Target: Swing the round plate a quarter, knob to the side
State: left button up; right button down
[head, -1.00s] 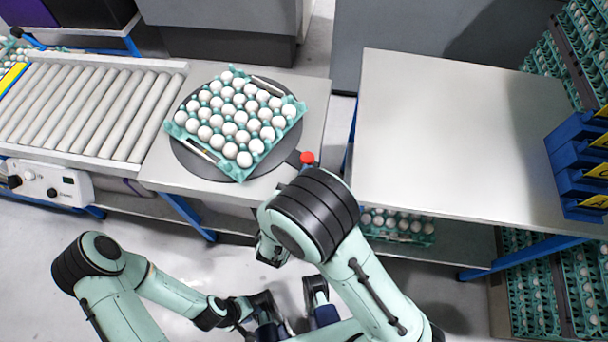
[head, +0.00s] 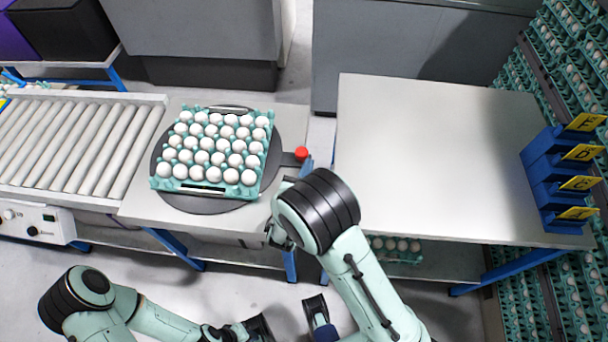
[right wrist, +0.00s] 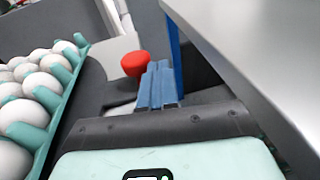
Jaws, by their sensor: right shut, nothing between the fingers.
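The round dark plate (head: 205,206) lies on a metal table and carries a green tray (head: 262,180) of white eggs. Its red knob (head: 302,153), on a short dark arm, points to the right side. The knob shows in the right wrist view (right wrist: 135,64), with the tray edge (right wrist: 62,85) at left. My right gripper (head: 307,166) is shut and empty beside the knob; its blue fingers show in the wrist view (right wrist: 160,85). I cannot tell whether they touch the knob or its arm. My left gripper (head: 292,320) is open at the bottom, away from the plate.
A roller conveyor (head: 85,135) adjoins the plate's table at left. A bare metal table (head: 430,150) stands at right across a narrow gap, with blue holders (head: 560,185) at its far right. Racks of egg trays (head: 575,60) stand beyond. An egg tray (head: 395,250) sits on a lower shelf.

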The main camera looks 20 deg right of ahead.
jog(key=shift+w+d, duration=0.35)
jog(key=shift+w, duration=0.2)
jog(key=v, duration=1.3)
jog(key=shift+s+a, duration=0.1)
jog(key=shift+s, duration=0.05)
